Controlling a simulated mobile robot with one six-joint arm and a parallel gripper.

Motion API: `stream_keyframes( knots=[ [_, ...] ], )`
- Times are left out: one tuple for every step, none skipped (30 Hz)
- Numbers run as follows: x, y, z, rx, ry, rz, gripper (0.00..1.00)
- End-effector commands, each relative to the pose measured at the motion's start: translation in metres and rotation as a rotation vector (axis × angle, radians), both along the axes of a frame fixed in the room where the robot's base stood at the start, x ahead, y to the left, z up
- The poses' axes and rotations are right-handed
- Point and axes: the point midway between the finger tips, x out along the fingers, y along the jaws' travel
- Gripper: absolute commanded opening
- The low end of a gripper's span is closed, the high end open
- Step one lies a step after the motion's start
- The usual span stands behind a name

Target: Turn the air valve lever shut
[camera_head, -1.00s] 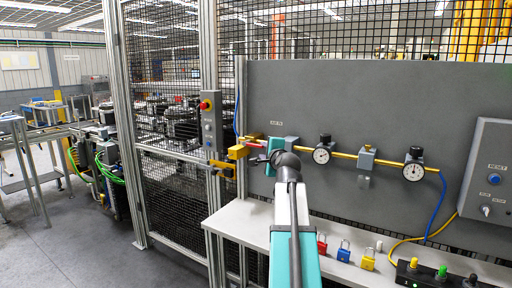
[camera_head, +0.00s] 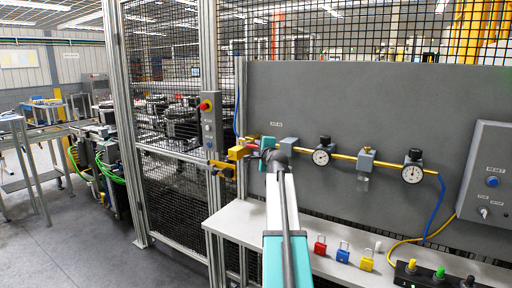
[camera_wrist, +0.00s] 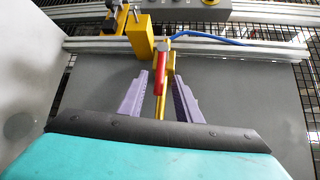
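The air valve lever has a red handle (camera_wrist: 160,75) in the wrist view. The handle lies lengthwise over the yellow pipe (camera_wrist: 159,104), roughly in line with it. My gripper (camera_wrist: 161,78) is open. Its two purple fingers stand on either side of the handle, with a gap visible on both sides. In the head view, my gripper (camera_head: 266,147) is at the left end of the pipe line on the grey panel (camera_head: 350,105). My wrist hides most of the lever and valve there.
A yellow block (camera_wrist: 138,37) stands just left of the lever. Right along the pipe are a regulator and gauges (camera_head: 321,157). Below, a white bench (camera_head: 238,221) carries red, blue and yellow padlocks (camera_head: 343,253). A mesh fence gate (camera_head: 168,205) stands to the left.

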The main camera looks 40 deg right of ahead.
Motion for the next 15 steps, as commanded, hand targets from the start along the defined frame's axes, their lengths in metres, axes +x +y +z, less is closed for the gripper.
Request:
stream_keyframes(
  knots=[
    [0.006,-0.004,0.000,0.001,0.001,0.001,0.31],
    [0.009,-0.005,0.000,0.001,0.001,0.001,0.31],
    [0.012,-0.008,-0.001,0.001,0.001,0.001,0.31],
    [0.015,-0.009,-0.001,0.001,0.001,0.000,0.31],
    [0.017,-0.011,-0.002,0.001,0.001,0.000,0.31],
    [0.020,-0.013,-0.002,0.000,0.000,0.000,0.31],
    [0.023,-0.014,-0.002,0.000,0.000,0.000,0.31],
    [0.025,-0.015,-0.002,0.000,0.000,0.000,0.31],
    [0.028,-0.017,-0.003,0.000,0.000,0.000,0.31],
    [0.030,-0.018,-0.003,0.000,0.000,0.000,0.31],
    [0.031,-0.019,-0.004,0.001,0.001,0.000,0.31],
    [0.033,-0.020,-0.005,0.001,0.001,0.000,0.31],
    [0.035,-0.021,-0.005,0.001,0.001,0.000,0.31],
    [0.036,-0.022,-0.005,0.001,0.001,0.000,0.31],
    [0.037,-0.022,-0.006,0.001,0.001,0.000,0.31]
  ],
)
